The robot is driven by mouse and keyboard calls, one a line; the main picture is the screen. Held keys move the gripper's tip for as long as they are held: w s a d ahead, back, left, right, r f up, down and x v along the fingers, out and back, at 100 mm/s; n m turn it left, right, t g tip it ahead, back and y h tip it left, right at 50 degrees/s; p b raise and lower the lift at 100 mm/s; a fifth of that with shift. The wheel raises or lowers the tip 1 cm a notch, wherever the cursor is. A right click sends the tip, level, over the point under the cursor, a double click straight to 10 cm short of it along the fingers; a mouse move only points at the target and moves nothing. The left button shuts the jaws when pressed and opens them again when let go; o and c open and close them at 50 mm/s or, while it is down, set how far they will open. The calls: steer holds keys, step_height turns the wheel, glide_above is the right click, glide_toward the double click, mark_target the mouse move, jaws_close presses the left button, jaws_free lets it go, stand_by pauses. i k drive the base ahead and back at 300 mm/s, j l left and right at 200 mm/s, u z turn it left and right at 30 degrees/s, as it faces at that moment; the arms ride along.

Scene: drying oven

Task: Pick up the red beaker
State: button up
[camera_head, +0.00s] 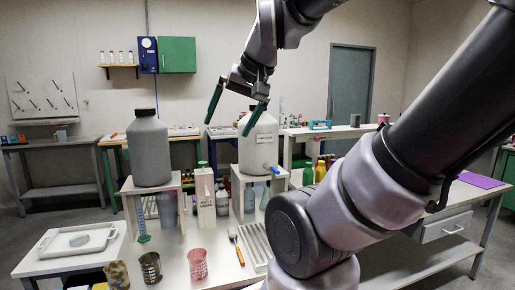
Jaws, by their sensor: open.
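The red beaker (197,264) stands upright near the front of the white table, right of two darker beakers. It looks pinkish red with pale markings. My gripper (231,119) is open and empty, high above the table, with its two green-tipped fingers spread and pointing down. It is well above and behind the red beaker in the picture, in front of a white jug (257,152). Nothing is between the fingers that I can tell. The red beaker is fully in view except perhaps its base near the frame edge.
A dark beaker (150,268) and a brownish beaker (117,274) stand left of the red one. An orange-handled tool (237,248) and a white rack (256,245) lie to its right. A grey jug (149,150) stands on a raised shelf behind. A white tray (60,242) is at left.

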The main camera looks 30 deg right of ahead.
mark_target(197, 256)
steer(key=i+j+z, duration=0.1)
steer(key=j, duration=0.75)
steer(key=j+z, duration=0.1)
steer(key=j, duration=0.75)
steer(key=j+z, duration=0.15)
steer(key=z, duration=1.7)
steer(key=i+j, duration=0.05)
